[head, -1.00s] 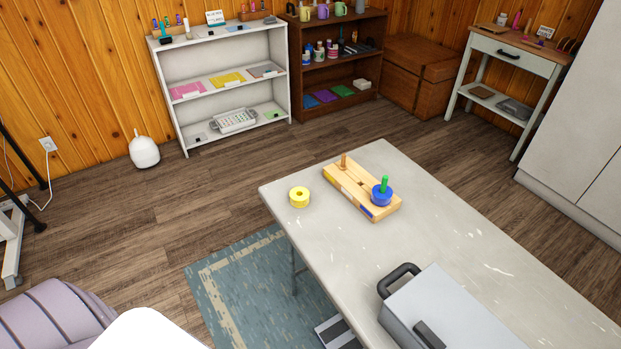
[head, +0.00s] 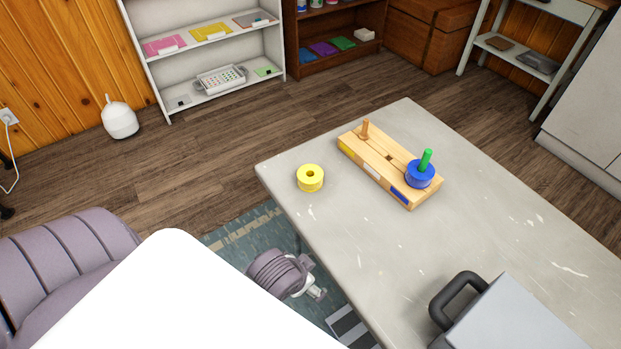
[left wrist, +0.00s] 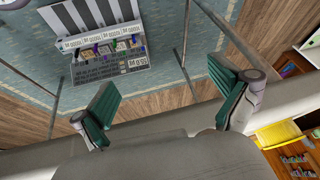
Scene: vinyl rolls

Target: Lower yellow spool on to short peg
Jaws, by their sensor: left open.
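The yellow spool (head: 310,178) sits on the table near its left edge, to the left of the wooden peg board (head: 375,165). The board has a short tan peg (head: 365,129), bare, at its far end. At its near end a blue spool (head: 419,174) is around a green peg (head: 426,158). My left gripper (head: 318,293) is beside and below the table's left edge, apart from the yellow spool. In the left wrist view its green-padded fingers (left wrist: 172,100) are spread, with nothing between them. My right gripper is not in view.
The table (head: 370,240) is clear around the yellow spool. Its left edge lies between my left gripper and the spool. Shelves (head: 205,55) stand at the back.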

